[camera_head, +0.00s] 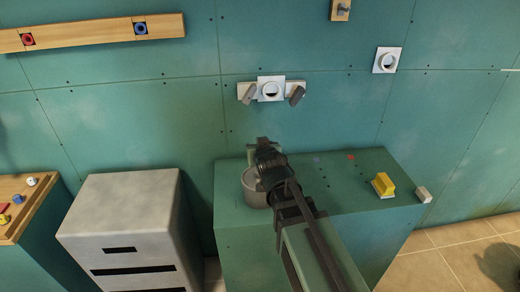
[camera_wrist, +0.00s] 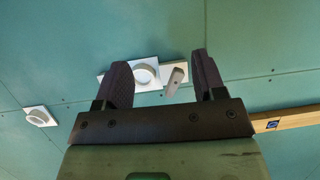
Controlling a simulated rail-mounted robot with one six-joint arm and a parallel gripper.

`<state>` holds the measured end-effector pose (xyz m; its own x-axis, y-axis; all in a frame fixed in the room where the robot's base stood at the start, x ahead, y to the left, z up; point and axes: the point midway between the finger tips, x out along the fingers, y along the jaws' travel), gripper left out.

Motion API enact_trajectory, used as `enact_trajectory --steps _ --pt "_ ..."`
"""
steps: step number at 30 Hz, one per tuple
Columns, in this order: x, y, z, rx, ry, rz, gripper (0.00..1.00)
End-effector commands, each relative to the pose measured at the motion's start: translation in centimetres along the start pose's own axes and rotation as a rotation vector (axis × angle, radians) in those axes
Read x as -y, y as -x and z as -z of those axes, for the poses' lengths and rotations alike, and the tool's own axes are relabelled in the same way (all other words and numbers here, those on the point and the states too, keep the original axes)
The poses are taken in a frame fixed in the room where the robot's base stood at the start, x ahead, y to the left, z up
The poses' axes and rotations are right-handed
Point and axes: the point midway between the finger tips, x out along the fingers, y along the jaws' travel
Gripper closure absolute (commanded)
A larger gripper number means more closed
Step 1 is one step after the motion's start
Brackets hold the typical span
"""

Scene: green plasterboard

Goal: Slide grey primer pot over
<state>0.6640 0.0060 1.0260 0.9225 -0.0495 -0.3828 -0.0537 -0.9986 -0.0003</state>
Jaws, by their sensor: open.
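The grey primer pot (camera_head: 251,190) stands on the green cabinet top (camera_head: 330,190), near its left edge. In the head view my arm and gripper (camera_head: 264,146) cover the pot's right side and part of its top. The gripper is at or above the pot's back rim; I cannot tell whether they touch. In the wrist view the gripper (camera_wrist: 160,70) has its two dark fingers spread apart with nothing between them but the wall behind. The pot does not show in the wrist view.
Blue and red marks lie behind. A grey drawer unit (camera_head: 125,210) stands left, across a gap. White fittings (camera_head: 271,89) are on the wall above.

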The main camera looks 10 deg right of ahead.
Motion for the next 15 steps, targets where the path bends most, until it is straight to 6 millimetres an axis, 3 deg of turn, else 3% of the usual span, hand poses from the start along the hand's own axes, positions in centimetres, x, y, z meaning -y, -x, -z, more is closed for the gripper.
enact_trajectory --steps 1,7,12,15 --pt "0.0 1.1 2.5 0.000 0.000 0.000 0.36" --pt "0.0 3.0 7.1 0.000 0.000 0.000 0.36" --pt "0.0 4.0 9.6 0.000 0.000 0.000 0.36" --pt "0.0 4.1 9.9 0.000 0.000 0.000 0.36"
